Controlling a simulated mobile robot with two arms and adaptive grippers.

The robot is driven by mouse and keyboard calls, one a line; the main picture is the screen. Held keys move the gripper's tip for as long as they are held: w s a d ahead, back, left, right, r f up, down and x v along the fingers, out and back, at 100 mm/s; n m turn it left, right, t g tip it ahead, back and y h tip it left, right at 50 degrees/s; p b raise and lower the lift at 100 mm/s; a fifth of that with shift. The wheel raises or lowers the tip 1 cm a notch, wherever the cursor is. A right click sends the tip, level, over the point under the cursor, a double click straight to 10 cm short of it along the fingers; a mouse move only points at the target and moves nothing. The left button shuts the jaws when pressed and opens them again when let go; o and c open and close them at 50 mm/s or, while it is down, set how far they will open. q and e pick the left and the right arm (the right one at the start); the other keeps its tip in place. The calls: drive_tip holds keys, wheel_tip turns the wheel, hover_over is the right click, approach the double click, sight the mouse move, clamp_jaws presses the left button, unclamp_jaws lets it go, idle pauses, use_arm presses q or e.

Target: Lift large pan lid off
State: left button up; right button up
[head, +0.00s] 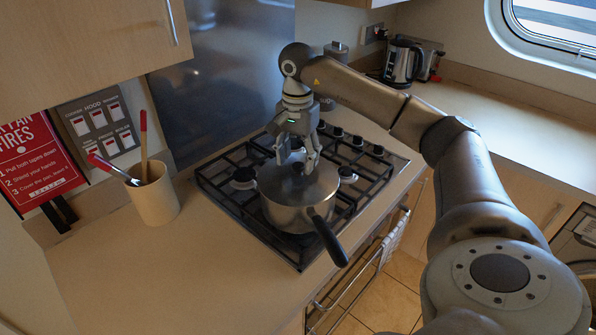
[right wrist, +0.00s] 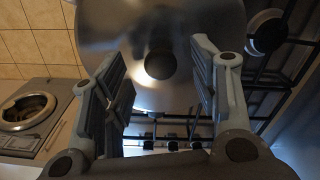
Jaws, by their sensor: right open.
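The large pan (head: 290,214) is a steel saucepan with a black handle pointing to the front right, standing on the gas hob. Its steel lid (head: 316,185) lies on top, with a dark round knob (head: 298,168). My right gripper (head: 299,168) is above the lid, pointing down, with its fingers apart around the knob's position. In the right wrist view the lid (right wrist: 190,30) fills the upper middle, and the dark knob (right wrist: 160,65) shows between the two open fingers. I cannot tell if the fingers touch anything. My left gripper is not in view.
The black hob grates (head: 222,190) surround the pan. A beige utensil pot (head: 153,195) with red-handled tools stands to the left. A kettle (head: 402,61) stands at the back right. The counter at the front left (head: 140,275) is clear.

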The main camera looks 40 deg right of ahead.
sight(298, 165)
drive_tip(key=shift+d+f+p, duration=0.1)
drive_tip(key=shift+f+p, duration=0.25)
drive_tip(key=shift+f, duration=1.25)
clamp_jaws()
